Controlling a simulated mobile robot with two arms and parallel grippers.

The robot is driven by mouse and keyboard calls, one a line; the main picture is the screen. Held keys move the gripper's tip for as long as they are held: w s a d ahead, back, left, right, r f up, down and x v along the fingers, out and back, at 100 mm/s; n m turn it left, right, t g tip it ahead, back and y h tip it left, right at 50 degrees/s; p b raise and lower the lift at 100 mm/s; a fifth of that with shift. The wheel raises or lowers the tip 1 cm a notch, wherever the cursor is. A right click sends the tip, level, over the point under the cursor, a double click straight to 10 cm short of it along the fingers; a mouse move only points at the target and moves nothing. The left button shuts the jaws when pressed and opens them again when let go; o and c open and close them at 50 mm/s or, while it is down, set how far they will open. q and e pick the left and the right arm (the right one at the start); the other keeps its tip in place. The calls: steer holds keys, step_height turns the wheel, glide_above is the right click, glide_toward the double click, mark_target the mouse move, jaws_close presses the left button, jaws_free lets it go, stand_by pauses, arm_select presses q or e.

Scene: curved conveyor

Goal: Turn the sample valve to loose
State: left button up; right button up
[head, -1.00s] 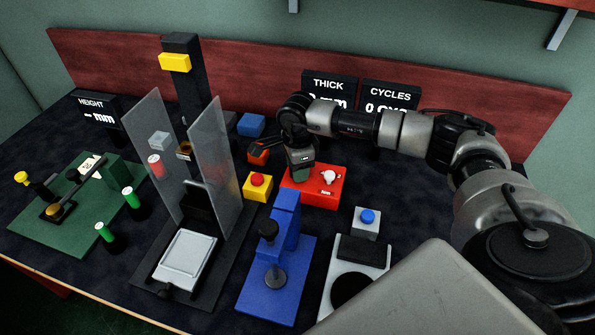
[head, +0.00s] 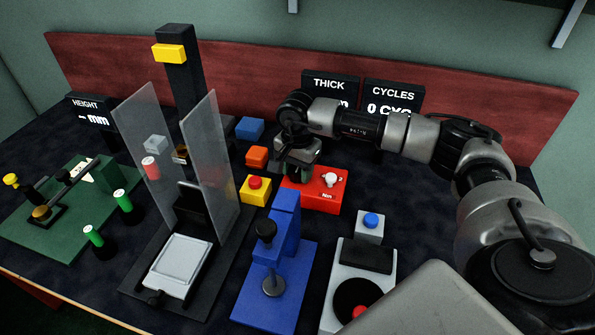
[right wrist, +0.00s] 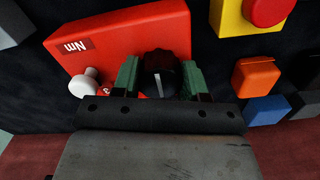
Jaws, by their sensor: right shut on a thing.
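The red box (head: 322,200), marked "Nm", stands mid-table and carries a white knob (head: 330,179). In the right wrist view, the red box (right wrist: 125,42) has a black knob (right wrist: 160,72) with a white pointer line, which I take as the sample valve. My right gripper (right wrist: 160,80) has its green fingers on both sides of this knob and is shut on it. In the head view my right gripper (head: 299,172) hides the knob from above. The white knob (right wrist: 86,84) is beside the fingers. My left gripper is out of view.
A yellow block with a red button (head: 256,189) and an orange block (head: 257,157) stand close left of the red box. A blue stand (head: 272,285) and a white device (head: 330,310) are in front. Displays (head: 330,84) stand behind.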

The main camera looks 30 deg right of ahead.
mark_target(297, 168)
steer(key=shift+r, duration=0.1)
stand_by(0.4)
steer(key=o, duration=0.9)
steer(key=shift+o, duration=0.2)
step_height(297, 168, up, 11)
